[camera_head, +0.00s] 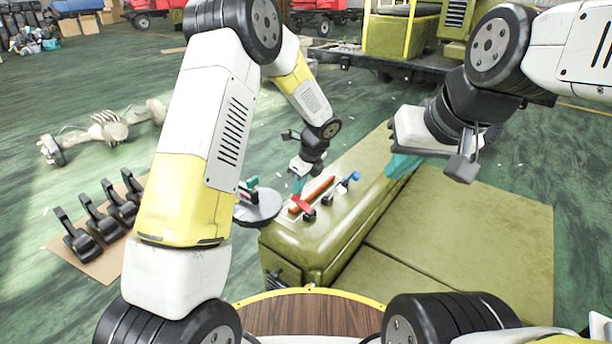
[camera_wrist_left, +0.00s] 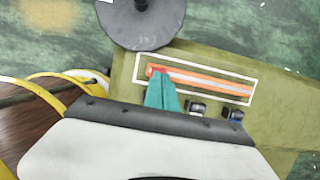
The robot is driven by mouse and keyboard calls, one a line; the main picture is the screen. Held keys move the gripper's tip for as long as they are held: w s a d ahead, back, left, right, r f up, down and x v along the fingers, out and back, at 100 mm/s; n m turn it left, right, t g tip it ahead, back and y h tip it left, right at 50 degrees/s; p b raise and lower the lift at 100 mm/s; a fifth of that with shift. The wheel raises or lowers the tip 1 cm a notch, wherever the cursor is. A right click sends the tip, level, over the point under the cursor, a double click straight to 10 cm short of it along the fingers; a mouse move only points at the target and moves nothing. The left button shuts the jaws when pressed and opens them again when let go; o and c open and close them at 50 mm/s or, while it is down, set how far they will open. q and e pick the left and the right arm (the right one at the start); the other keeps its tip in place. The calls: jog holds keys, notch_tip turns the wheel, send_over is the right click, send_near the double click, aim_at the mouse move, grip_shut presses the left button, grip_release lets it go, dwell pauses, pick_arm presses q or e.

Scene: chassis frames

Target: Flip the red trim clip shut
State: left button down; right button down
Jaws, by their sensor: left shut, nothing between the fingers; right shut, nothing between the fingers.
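The red trim clip (camera_head: 302,204) is on the green chassis block, at the near end of a long orange-red strip (camera_head: 321,187). Its red lever reaches from a dark base toward that end; I cannot tell whether it is fully down. My left gripper (camera_head: 298,184), with teal fingertips, is shut and empty just above and beside the clip. In the left wrist view the fingertips (camera_wrist_left: 161,90) reach the red end of the strip (camera_wrist_left: 205,82) and hide most of the clip. My right gripper (camera_head: 401,165) is shut and empty above the block's right side.
A blue clip (camera_head: 349,179) stands farther along the strip. A white outline surrounds the strip. A round grey tray (camera_head: 258,207) is left of the block. Several black levers lie on cardboard (camera_head: 68,263) at left. The green panel (camera_head: 480,240) at right is clear.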

pick_arm(q)
jog(key=shift+w+a+f+g+h, duration=0.6)
jog(key=shift+a+g+h, duration=0.2)
jog(key=shift+h, duration=0.3)
jog(key=shift+w+a+f, duration=0.15)
jog(key=shift+a+f, duration=0.15)
jog(key=shift+f, duration=0.1)
jog(key=shift+f, duration=0.1)
